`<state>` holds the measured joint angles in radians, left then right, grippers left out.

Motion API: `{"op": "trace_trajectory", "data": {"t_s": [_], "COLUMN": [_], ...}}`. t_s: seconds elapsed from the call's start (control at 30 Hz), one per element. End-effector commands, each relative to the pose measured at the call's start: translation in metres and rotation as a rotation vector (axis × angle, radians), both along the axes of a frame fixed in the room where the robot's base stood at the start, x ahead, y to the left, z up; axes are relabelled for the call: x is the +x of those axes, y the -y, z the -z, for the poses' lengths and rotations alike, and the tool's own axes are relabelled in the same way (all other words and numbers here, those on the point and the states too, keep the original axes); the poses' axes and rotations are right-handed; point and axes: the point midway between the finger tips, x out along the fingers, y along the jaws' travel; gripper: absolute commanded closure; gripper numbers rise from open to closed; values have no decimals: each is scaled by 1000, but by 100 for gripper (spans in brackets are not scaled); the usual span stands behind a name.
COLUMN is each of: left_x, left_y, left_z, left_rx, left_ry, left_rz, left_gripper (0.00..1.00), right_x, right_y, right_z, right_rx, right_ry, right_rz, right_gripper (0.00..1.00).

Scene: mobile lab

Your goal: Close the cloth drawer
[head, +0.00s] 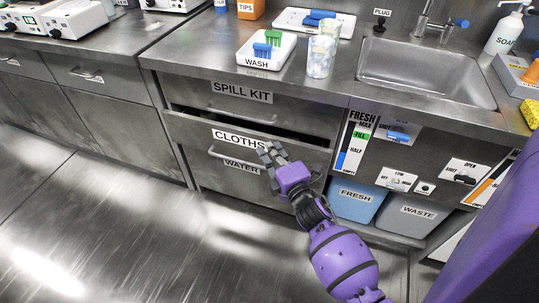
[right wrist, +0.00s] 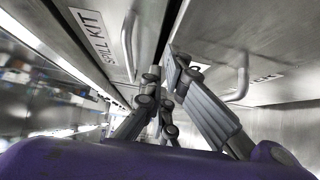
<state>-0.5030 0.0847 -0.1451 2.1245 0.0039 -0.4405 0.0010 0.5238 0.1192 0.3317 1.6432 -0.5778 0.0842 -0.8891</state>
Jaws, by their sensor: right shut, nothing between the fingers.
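The cloths drawer (head: 190,127), labelled CLOTHS, is slightly open below the spill kit drawer; a dark gap shows along its top edge. My right gripper (head: 268,150) is shut and empty at the front of the cloths drawer, just right of its label. I cannot tell whether the fingertips touch the front. In the right wrist view the shut fingers (right wrist: 165,80) point toward the dark gap between the spill kit front and the front beside it. My left gripper is not in view.
The spill kit drawer (head: 190,96) above looks shut, with a bar handle (head: 243,116). Blue fresh (head: 354,205) and grey waste (head: 405,216) bins stand right of my gripper. The counter holds a wash tray and sink. The floor at left is clear.

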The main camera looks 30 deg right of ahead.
Motion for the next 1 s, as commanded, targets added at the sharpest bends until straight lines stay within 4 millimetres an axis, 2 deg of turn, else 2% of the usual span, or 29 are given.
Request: {"op": "trace_trajectory", "data": {"t_s": [0.3,0.6,1.0], "left_x": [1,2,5], "left_y": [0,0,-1], "left_z": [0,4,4], "left_rx": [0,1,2], "left_ry": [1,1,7], "left_rz": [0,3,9], "left_gripper": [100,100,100], "right_x": [2,31,33], "right_y": [3,39,44], "right_z": [0,0,-2], "right_rx": [-1,-3,-1], "right_ry": [1,1,3], "right_rz": [0,0,3], "right_gripper": [100,100,100]}}
